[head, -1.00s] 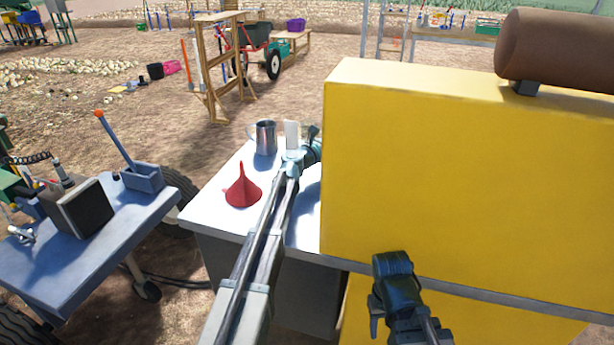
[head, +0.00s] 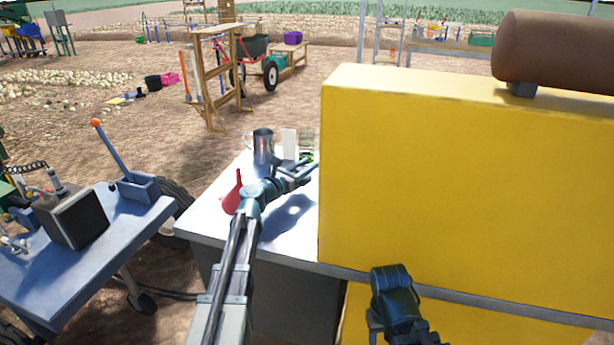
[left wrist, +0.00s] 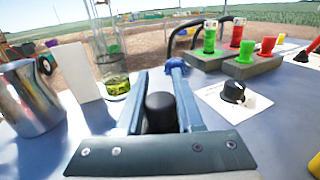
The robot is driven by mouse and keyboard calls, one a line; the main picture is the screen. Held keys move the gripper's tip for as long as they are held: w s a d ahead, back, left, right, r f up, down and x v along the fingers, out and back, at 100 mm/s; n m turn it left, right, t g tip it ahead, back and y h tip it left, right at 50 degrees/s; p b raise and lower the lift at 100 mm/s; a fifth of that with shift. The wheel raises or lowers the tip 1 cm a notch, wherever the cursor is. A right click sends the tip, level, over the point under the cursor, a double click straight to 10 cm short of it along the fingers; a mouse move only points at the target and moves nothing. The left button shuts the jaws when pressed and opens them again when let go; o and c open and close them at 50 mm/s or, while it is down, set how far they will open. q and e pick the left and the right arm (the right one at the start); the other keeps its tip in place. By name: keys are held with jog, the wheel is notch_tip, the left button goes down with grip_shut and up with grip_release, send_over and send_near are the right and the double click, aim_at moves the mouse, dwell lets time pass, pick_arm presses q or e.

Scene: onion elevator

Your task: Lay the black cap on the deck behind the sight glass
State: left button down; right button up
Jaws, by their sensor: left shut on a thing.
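My left gripper (head: 305,167) is over the pale deck (head: 213,217), left of the yellow housing. In the left wrist view its fingers (left wrist: 160,85) are shut on the black cap (left wrist: 161,112), a rounded dark piece between them. The sight glass (left wrist: 115,80), a clear tube with yellow-green liquid at the bottom, stands beyond the fingers to the left. Its green part (head: 308,156) shows in the head view just behind the gripper. Part of my right arm (head: 392,292) is in front of the yellow housing; its fingers cannot be made out.
A metal mug (head: 262,146) and a white card (head: 289,143) stand at the deck's back. A red funnel (head: 232,196) is partly hidden by my left arm. The yellow housing (head: 450,180) blocks the right.

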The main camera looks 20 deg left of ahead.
pick_arm(q)
jog(key=shift+f+b, duration=1.1)
jog(key=shift+f, duration=0.4)
jog(key=shift+f, duration=0.1)
jog(key=shift+f, duration=0.15)
jog(key=c, duration=0.5)
grip_release()
jog(key=shift+c, duration=0.2)
